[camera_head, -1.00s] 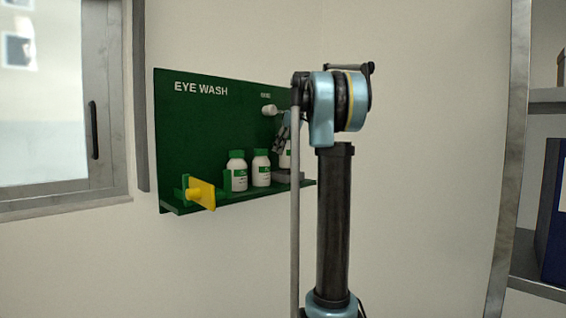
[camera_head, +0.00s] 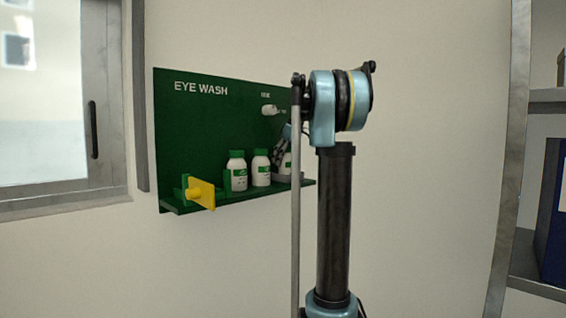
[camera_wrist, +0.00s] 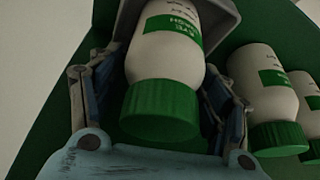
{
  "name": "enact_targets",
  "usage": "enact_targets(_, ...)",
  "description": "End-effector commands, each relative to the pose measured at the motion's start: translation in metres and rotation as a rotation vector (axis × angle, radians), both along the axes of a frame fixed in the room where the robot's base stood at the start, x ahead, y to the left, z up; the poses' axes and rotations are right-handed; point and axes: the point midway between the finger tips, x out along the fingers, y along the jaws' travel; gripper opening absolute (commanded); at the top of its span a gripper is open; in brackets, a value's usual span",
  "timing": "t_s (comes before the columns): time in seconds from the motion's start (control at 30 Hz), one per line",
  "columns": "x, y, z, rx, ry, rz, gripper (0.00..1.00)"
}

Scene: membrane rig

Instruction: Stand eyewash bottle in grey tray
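The eyewash bottle (camera_wrist: 168,55), white with a green cap and label, is between the fingers of my gripper (camera_wrist: 166,75) in the wrist view. The fingers close in on both its sides. In the head view the bottle (camera_head: 286,164) is upright at the right end of the green shelf, partly behind my gripper (camera_head: 284,150) and arm. The grey tray (camera_head: 290,178) is under it. The tray's rim (camera_wrist: 228,18) shows around the bottle's lower end in the wrist view. The base is hidden, so I cannot tell whether it touches the tray floor.
Two similar bottles (camera_head: 237,171) (camera_head: 261,168) stand on the shelf left of the tray. A yellow paddle (camera_head: 202,193) sticks out at the shelf's left end. A white fitting (camera_head: 269,110) is on the green EYE WASH board (camera_head: 200,125) above.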

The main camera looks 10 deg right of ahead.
Motion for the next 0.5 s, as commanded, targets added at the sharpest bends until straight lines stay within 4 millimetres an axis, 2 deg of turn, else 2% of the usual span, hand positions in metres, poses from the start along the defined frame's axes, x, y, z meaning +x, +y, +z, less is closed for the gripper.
enact_targets(0.33,0.0,0.001,0.001,0.0,0.0,0.001,0.76)
enact_targets(0.5,-0.003,-0.003,0.013,0.0,0.0,-0.001,0.76)
